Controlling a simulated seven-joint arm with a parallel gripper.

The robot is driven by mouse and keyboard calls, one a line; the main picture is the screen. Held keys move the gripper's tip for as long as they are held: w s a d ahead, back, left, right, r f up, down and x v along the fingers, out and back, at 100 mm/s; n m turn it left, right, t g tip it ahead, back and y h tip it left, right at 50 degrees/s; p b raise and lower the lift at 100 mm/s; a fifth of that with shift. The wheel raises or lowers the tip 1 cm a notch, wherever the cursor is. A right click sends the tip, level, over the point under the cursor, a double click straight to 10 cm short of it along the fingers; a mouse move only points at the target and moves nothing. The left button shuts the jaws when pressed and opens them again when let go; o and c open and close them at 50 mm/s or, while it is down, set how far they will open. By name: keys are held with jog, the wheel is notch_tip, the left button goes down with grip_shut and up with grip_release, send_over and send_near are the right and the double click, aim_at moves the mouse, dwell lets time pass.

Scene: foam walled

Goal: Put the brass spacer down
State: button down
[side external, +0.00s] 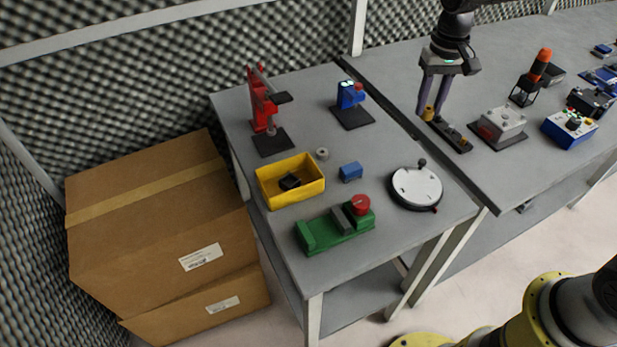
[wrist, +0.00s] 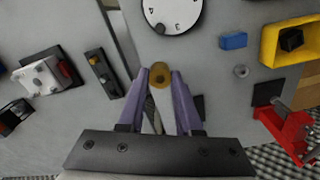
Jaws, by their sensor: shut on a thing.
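The brass spacer (side external: 429,114) is a small gold-coloured ring. In the wrist view the spacer (wrist: 159,78) shows its dark hole, between the tips of the two purple fingers. My gripper (side external: 431,113) points down, shut on the spacer; the fingertips also show in the wrist view (wrist: 160,76). In the side view it is close to a narrow dark plate (side external: 456,139) with small fittings on it. The plate also shows left of my fingers in the wrist view (wrist: 102,78). I cannot tell how high the spacer is above the table.
A gap (side external: 411,127) runs between the two tables. A grey block (side external: 502,121) stands right of my gripper. On the left table are a round dial (side external: 416,187), blue block (side external: 350,172), grey ring (side external: 322,154), yellow bin (side external: 293,195), green fixture (side external: 330,236), and red (side external: 262,108) and blue (side external: 348,97) presses.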

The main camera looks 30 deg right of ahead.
jog(key=w+a, duration=0.4)
jog(key=a, duration=0.3)
jog(key=n, duration=0.2)
send_near(308, 181)
jog(key=s+a+r, duration=0.1)
jog(key=s+r, duration=0.1)
jog(key=s, duration=0.1)
jog(key=f, duration=0.7)
jog(key=shift+a+f, duration=0.1)
jog(key=shift+a, duration=0.1)
jog(key=shift+f, duration=0.4)
jog(key=shift+f, duration=0.2)
jog(key=c, duration=0.6)
grip_release()
